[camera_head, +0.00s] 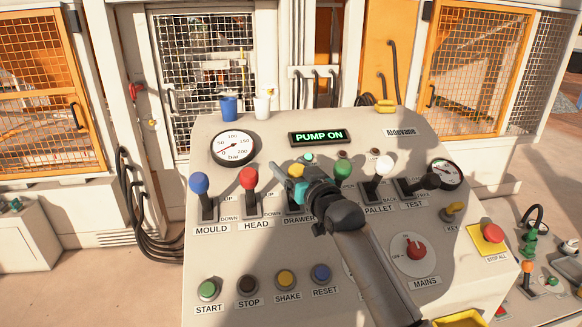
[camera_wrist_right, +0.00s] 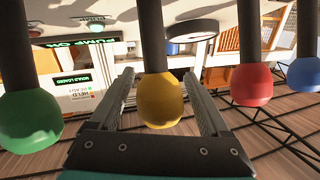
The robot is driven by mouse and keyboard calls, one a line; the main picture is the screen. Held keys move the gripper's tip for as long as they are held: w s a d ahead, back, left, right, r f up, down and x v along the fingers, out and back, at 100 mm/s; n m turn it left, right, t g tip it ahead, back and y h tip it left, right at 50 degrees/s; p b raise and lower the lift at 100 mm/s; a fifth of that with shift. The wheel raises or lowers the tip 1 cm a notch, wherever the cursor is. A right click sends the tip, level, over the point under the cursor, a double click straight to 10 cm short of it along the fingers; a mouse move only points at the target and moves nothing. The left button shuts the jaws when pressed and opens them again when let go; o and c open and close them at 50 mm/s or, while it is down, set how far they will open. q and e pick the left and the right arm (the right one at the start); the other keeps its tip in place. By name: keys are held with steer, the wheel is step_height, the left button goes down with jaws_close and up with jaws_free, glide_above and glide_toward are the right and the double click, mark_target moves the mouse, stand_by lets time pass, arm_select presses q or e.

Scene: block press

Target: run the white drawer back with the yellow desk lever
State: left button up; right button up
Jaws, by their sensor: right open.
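The yellow desk lever shows in the right wrist view as a yellow knob (camera_wrist_right: 158,101) on a dark stem, between the two fingers of my right gripper (camera_wrist_right: 158,80). The fingers are apart, with a gap visible on each side of the knob. I cannot make out the white drawer in either view. My left gripper is out of view.
Close neighbours on the desk (camera_head: 260,245) are the red HEAD lever (camera_head: 248,179) and the green lever (camera_head: 343,168). The blue MOULD lever (camera_head: 199,184) and white PALLET lever (camera_head: 384,165) stand farther out. The display (camera_head: 318,137) reads PUMP ON. Cups stand at the back left.

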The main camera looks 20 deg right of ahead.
jaws_close()
stand_by(0.7)
stand_by(0.3)
